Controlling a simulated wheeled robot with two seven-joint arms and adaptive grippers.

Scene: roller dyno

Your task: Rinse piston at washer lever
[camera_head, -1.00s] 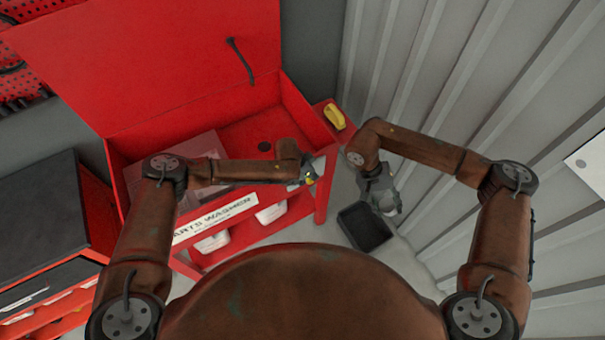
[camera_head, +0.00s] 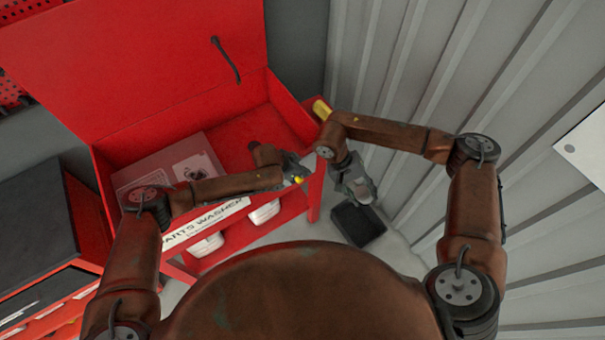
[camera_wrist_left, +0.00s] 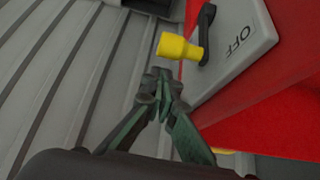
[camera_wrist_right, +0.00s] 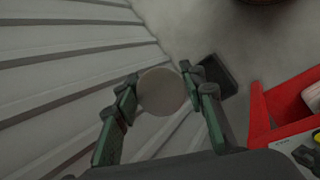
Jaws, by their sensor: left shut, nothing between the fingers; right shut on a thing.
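The piston (camera_wrist_right: 162,92), a round grey face, is held between the fingers of my right gripper (camera_wrist_right: 158,78). In the head view my right gripper (camera_head: 357,183) holds the grey piston in the air, to the right of the red parts washer's front corner. The washer lever (camera_wrist_left: 206,35) is a black arm with a yellow knob (camera_wrist_left: 180,47) on a grey plate marked OFF. My left gripper (camera_wrist_left: 161,82) is shut and empty, its fingertips just below the knob; whether they touch cannot be told. In the head view my left gripper (camera_head: 294,170) is at the washer's front right corner.
The red parts washer (camera_head: 115,145) stands with its lid raised and a clear panel (camera_head: 160,178) over its left part. A black bin (camera_head: 358,226) sits on the floor below my right gripper. A corrugated wall (camera_head: 430,60) closes off the right. A yellow object (camera_head: 321,108) sits at the washer's right end.

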